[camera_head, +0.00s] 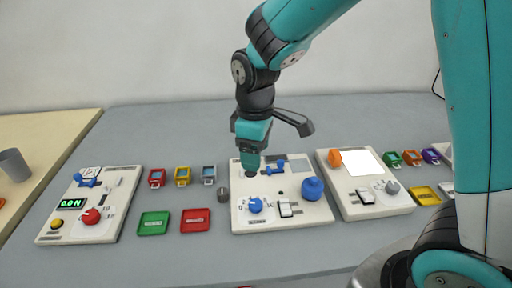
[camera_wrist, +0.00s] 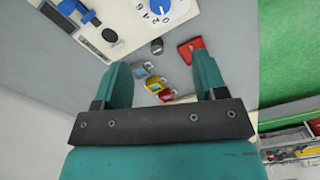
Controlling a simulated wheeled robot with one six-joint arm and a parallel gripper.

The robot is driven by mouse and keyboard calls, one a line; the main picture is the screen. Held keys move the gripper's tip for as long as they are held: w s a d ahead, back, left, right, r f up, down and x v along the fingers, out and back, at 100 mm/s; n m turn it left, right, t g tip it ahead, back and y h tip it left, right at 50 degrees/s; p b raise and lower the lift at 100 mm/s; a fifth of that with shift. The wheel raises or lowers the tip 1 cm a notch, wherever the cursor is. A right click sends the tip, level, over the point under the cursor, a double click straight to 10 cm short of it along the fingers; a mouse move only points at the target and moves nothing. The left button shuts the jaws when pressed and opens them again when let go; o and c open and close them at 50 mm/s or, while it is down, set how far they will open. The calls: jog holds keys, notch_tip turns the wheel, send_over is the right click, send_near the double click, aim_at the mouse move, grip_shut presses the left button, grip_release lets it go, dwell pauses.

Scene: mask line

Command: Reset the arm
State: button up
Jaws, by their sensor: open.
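My arm reaches in from the right in the head view, and my gripper (camera_head: 248,165) hangs over the back left of the middle control panel (camera_head: 240,222). In the wrist view my gripper (camera_wrist: 163,75) has its two teal fingers wide apart with nothing held between them. Small coloured blocks show in the gap beyond the fingers. The middle panel carries a blue dial (camera_head: 256,205), a blue knob (camera_head: 312,188) and a white switch (camera_head: 285,209). Whether the fingertips touch the panel cannot be told.
A left panel (camera_head: 70,225) with a green display and a right panel (camera_head: 365,205) stand on the grey table (camera_head: 180,262). Green (camera_head: 153,224) and red (camera_head: 195,220) trays lie between left and middle panels, with red, yellow and grey blocks behind. A small dark cylinder (camera_head: 223,195) stands beside the middle panel.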

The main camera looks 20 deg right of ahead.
jog(key=shift+r, duration=0.4)
jog(key=s+a+r+m+y, duration=0.1)
jog(key=s+r, duration=0.3)
jog(key=s, duration=0.5)
jog(key=s+a+r+m+y, duration=0.2)
jog(key=s+a+r+y, duration=0.1)
jog(key=s, duration=0.6)
jog(key=shift+s+a+r, duration=0.25)
jog(key=shift+s+r, duration=0.1)
jog(key=shift+r, duration=0.2)
